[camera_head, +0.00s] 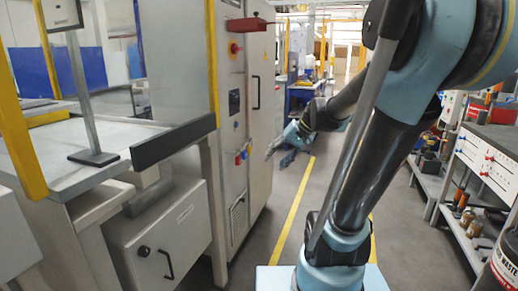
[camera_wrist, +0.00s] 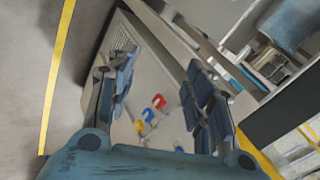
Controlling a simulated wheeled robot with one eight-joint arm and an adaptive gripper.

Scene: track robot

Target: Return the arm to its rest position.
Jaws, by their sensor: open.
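My arm, light blue and black, fills the right side of the head view and reaches away over the aisle. My gripper (camera_head: 272,150) is at its far end, just right of the grey machine cabinet (camera_head: 260,130). In the wrist view my gripper (camera_wrist: 160,75) has its two dark blue fingers spread apart, with nothing held between them. Beyond the fingers is the cabinet front with small red, yellow and blue controls (camera_wrist: 150,113). I cannot tell the exact gap between fingertips and cabinet.
A machine with a grey worktop (camera_head: 95,170) and a yellow post (camera_head: 18,130) stands at the left. A workbench (camera_head: 490,145) and shelving line the right, with a dark waste bin (camera_head: 505,265) in front. The aisle floor with a yellow line (camera_head: 295,210) is clear.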

